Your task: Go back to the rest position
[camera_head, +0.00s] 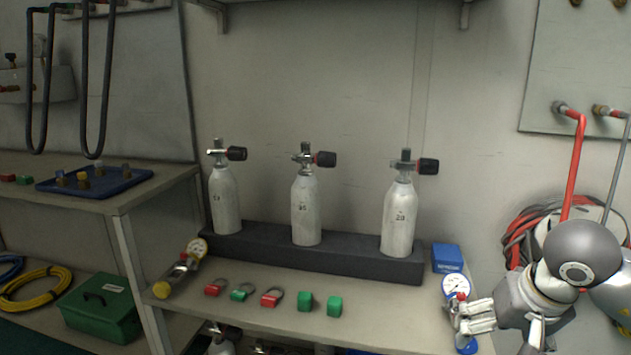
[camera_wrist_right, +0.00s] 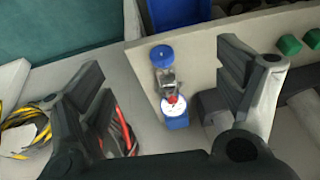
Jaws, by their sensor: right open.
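My right gripper (camera_head: 472,315) is at the right end of the shelf, in front of a regulator with a white-faced gauge (camera_head: 456,284) and a blue cap (camera_head: 467,347). The gripper hides part of the regulator's body. In the right wrist view my right gripper (camera_wrist_right: 160,80) is open and empty. Its two fingers stand wide apart. The regulator's gauge (camera_wrist_right: 175,106) and blue cap (camera_wrist_right: 161,55) show between them, with a visible gap on each side. My left gripper is not in view.
Three white cylinders (camera_head: 398,220) stand in a dark rack (camera_head: 320,255). In front lie padlocks (camera_head: 215,287), green blocks (camera_head: 334,306) and a yellow-capped regulator (camera_head: 178,272). A blue box (camera_head: 447,258) and red hoses (camera_head: 525,230) are near my right arm.

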